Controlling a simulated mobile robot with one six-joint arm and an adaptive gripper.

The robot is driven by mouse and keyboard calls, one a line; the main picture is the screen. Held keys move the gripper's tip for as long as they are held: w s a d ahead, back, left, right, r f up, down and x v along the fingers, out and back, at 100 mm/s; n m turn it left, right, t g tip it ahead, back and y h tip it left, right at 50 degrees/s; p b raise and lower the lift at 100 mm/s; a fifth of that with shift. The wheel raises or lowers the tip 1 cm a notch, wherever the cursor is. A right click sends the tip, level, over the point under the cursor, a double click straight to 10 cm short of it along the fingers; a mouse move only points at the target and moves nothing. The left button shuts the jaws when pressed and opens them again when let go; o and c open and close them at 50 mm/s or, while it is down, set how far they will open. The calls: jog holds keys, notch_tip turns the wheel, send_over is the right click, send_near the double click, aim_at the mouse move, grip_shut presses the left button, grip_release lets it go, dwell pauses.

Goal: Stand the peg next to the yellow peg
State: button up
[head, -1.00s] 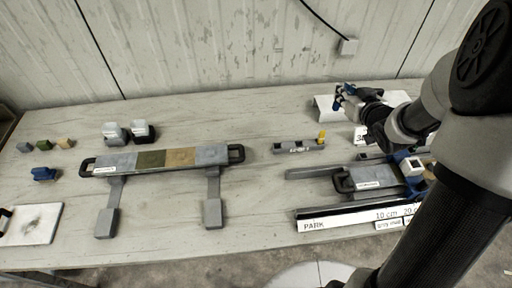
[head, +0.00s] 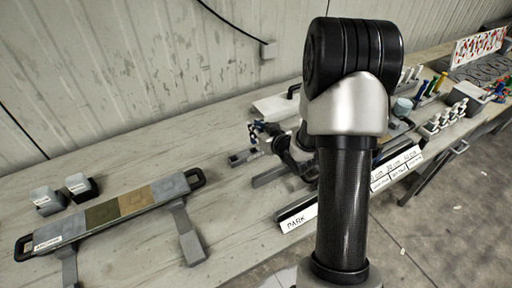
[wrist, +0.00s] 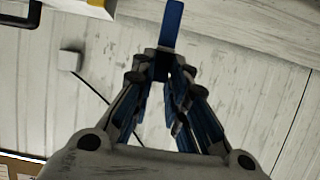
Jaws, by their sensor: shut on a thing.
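My gripper (wrist: 161,72) is shut on a blue peg (wrist: 171,28), which sticks out beyond the fingertips in the wrist view. I cannot make out the held peg there. At the top left of the wrist view, a yellow piece (wrist: 103,3), probably the yellow peg, shows at the frame edge by a grey block (wrist: 88,10). The held peg is apart from it. In the head view the yellow peg by the block is not visible.
A long board with handles (head: 100,213) stands at the left, with two small blocks (head: 46,200) behind it. A PARK-labelled strip (head: 298,217) lies along the front edge. Racks of coloured pegs (head: 432,92) stand at the far right. My arm covers the middle.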

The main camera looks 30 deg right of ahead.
aim_at(254, 141)
jog(key=shift+f+b, duration=0.85)
jog(key=shift+f, duration=2.2)
jog(key=shift+f, duration=0.25)
jog(key=o, duration=0.8)
jog(key=shift+r, duration=0.1)
jog(key=shift+r, duration=0.1)
